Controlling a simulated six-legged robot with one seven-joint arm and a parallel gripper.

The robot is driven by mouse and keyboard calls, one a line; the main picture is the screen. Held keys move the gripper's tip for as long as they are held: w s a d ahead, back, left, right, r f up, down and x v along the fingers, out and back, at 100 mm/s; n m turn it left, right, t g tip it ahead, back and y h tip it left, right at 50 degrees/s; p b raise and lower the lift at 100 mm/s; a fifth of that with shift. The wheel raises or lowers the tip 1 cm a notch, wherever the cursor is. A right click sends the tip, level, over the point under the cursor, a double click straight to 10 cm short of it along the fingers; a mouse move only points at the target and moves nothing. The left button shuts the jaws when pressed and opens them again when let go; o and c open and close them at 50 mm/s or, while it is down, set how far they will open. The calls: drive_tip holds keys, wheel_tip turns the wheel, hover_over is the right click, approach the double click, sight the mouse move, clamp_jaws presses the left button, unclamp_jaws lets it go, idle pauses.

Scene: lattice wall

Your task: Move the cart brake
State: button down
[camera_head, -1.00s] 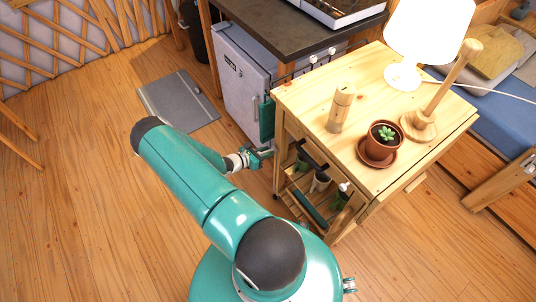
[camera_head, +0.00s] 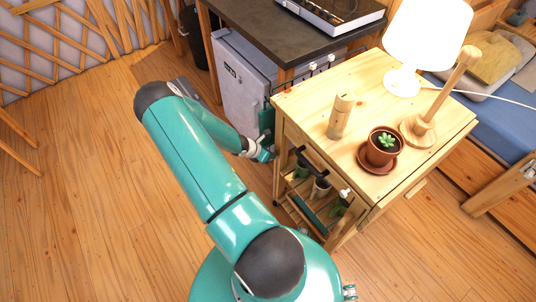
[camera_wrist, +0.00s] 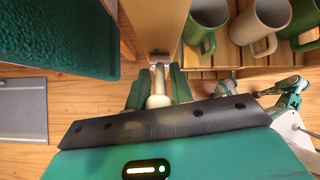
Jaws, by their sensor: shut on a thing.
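The wooden cart (camera_head: 330,95) stands right of my arm, with a tabletop and lower slatted shelf. In the wrist view its wooden side post (camera_wrist: 155,22) runs down to a small grey bracket. A pale brake lever (camera_wrist: 158,86) with a rounded end sticks out from there toward me. My gripper (camera_wrist: 158,88) is shut on this lever, one green finger on each side. In the head view my gripper (camera_head: 264,154) is at the cart's left side, low down; the lever itself is too small to make out there.
A lamp (camera_head: 428,35), wooden stand (camera_head: 440,95), wooden bottle (camera_head: 339,117) and potted plant (camera_head: 383,146) stand on the cart. Mugs (camera_wrist: 262,24) sit on its shelf. A green cloth-like piece (camera_wrist: 60,38) hangs close by. A fridge (camera_head: 240,85) stands behind. Floor at left is clear.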

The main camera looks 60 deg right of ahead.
drive_tip(key=shift+d, duration=0.1)
drive_tip(key=c, duration=1.3)
unclamp_jaws()
drive_tip(key=shift+o, duration=0.2)
drive_tip(key=v, duration=1.4)
